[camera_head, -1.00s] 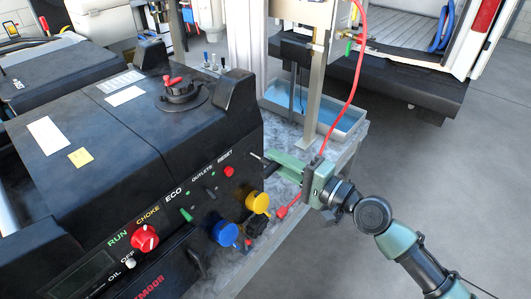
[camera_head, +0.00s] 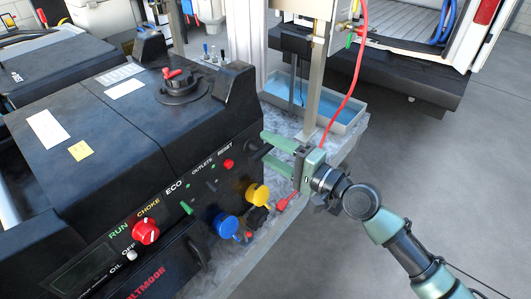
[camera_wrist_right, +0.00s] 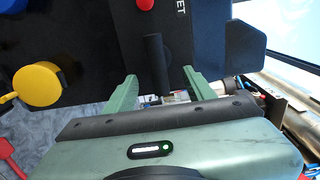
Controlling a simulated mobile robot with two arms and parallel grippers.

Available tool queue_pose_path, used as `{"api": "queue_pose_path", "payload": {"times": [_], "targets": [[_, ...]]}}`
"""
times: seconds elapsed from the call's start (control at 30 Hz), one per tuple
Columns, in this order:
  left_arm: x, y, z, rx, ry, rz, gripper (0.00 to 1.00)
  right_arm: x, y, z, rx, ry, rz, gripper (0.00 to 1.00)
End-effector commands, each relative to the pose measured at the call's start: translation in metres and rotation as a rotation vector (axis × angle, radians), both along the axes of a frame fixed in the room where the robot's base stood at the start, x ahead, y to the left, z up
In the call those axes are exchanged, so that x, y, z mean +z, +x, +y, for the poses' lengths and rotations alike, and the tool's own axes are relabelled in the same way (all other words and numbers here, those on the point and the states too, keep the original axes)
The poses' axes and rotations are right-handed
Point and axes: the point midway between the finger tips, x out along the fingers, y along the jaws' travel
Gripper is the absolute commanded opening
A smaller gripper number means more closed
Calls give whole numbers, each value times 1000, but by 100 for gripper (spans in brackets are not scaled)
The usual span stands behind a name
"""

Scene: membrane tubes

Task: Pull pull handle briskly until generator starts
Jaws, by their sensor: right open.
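The black generator (camera_head: 140,140) fills the left of the head view, with its control panel facing right. My right gripper (camera_head: 266,147) is at the far end of that panel, with its two green fingers apart. In the right wrist view a black bar (camera_wrist_right: 156,65), which looks like the pull handle, stands upright between the spread fingers of the right gripper (camera_wrist_right: 159,77). I see no clear contact between fingers and bar. My left gripper is not in view.
The panel has a red choke knob (camera_head: 145,231), a blue cap (camera_head: 228,226) and a yellow cap (camera_head: 257,194). A red cable (camera_head: 357,90) hangs just behind my right gripper. A blue-bottomed tray (camera_head: 345,118) lies behind. The floor at right is open.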

Motion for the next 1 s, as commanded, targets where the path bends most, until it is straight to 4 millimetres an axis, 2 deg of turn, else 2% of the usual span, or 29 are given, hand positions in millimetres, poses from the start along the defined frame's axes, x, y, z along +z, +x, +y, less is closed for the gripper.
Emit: {"api": "queue_pose_path", "payload": {"times": [0.6, 1.0], "targets": [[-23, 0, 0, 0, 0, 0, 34, -3, -44, -60, 0, -2, 1, 55], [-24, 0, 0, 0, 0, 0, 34, 1, -49, -67, 1, 0, 0, 55]]}}
